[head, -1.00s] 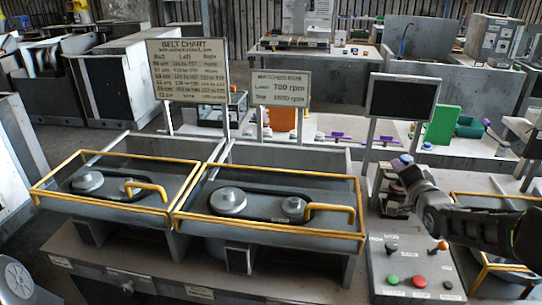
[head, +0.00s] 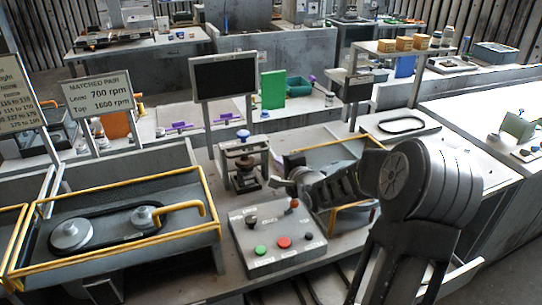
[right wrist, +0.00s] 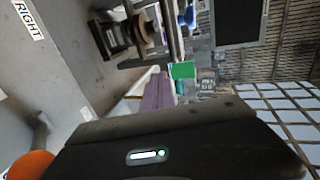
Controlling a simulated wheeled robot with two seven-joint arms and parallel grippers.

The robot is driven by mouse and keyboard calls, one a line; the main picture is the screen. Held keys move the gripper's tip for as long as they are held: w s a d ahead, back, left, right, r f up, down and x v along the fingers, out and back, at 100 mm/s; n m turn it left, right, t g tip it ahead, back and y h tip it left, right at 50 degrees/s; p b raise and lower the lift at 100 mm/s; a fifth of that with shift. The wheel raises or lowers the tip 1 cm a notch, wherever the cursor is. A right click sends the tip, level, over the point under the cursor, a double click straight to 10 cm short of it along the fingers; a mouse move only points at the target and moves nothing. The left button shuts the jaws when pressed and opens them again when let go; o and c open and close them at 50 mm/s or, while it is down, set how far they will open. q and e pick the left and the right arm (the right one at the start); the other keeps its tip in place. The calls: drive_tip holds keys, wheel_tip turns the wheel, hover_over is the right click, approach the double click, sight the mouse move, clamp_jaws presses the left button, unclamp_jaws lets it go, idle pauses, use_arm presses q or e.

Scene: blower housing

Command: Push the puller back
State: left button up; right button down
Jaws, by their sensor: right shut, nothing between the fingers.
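A small metal frame with a blue knob on top and a dark spool-like part, which looks like the puller (head: 243,166), stands on the bench in the middle of the head view. It also shows sideways in the right wrist view (right wrist: 128,36). My right gripper (head: 287,187) is shut and empty, just right of the puller in the head view, above the back edge of the control panel. A gap shows between them. The gripper's dark body fills the bottom of the right wrist view; its fingertips are hard to make out there. My left gripper is not in view.
The control panel (head: 279,246) with green and red buttons and an orange-knobbed lever (head: 294,204) lies in front of the puller. A yellow-railed tray with pulleys and a belt (head: 122,256) is at left. A dark screen (head: 224,76) stands behind. Another yellow-railed tray (head: 330,147) lies behind my right gripper.

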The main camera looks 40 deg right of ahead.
sight(267, 153)
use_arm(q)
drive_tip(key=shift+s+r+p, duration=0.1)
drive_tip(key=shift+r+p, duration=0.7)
use_arm(e)
drive_tip(key=x, duration=0.8)
